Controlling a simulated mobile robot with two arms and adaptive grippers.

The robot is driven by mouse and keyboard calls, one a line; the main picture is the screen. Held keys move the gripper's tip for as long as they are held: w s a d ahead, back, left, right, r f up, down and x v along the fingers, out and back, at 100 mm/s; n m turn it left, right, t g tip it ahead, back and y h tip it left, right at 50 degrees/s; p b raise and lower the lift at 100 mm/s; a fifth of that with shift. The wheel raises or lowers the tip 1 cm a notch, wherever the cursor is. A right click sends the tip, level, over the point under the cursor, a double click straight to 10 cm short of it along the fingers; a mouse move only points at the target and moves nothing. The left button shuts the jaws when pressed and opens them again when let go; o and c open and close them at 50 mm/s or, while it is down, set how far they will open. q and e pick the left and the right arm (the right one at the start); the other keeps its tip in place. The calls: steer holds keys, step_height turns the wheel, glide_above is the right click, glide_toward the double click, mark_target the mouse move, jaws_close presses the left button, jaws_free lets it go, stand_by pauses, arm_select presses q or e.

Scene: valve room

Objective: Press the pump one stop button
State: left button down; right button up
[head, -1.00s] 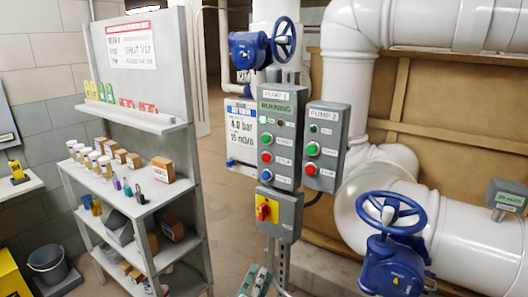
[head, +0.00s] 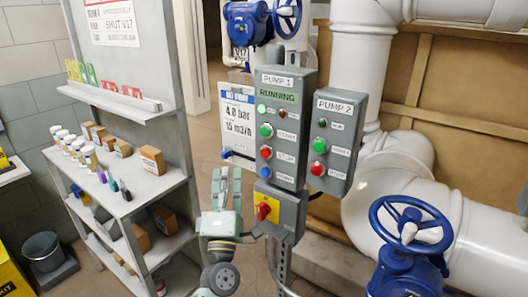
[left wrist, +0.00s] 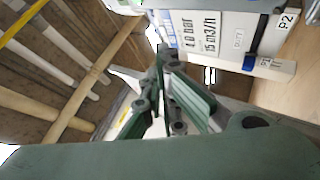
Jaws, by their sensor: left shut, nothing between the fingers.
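The grey Pump 1 box (head: 281,100) stands in the middle of the head view, with a green RUNNING display. Its red stop button (head: 266,152) sits below the green start button (head: 266,130) and above a blue button (head: 265,172). My left gripper (head: 229,172) is shut and empty, fingers pointing up, left of the box's lower part and apart from the stop button in the picture. In the left wrist view its dark green fingers (left wrist: 162,55) show close up; the stop button cannot be made out there. My right gripper is not in view.
The Pump 2 box (head: 336,140), with its own red button, adjoins on the right. A yellow plate with a red switch (head: 264,209) is below Pump 1. A shelf (head: 118,198) with boxes stands left; a blue valve wheel (head: 410,225) is at right.

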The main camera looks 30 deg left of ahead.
mark_target(266, 153)
arm_select(q)
steer(key=w+b, duration=0.2)
steer(key=w, duration=0.6)
steer(key=shift+w+d, duration=0.4)
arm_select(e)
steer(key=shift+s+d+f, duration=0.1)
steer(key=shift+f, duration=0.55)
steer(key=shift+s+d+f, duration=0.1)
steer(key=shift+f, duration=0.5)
arm_select(q)
steer(key=shift+w+b, duration=0.1)
steer(key=shift+b, duration=0.2)
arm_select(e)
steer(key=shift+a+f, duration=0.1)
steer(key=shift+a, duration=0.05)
arm_select(q)
steer(key=shift+w, duration=0.35)
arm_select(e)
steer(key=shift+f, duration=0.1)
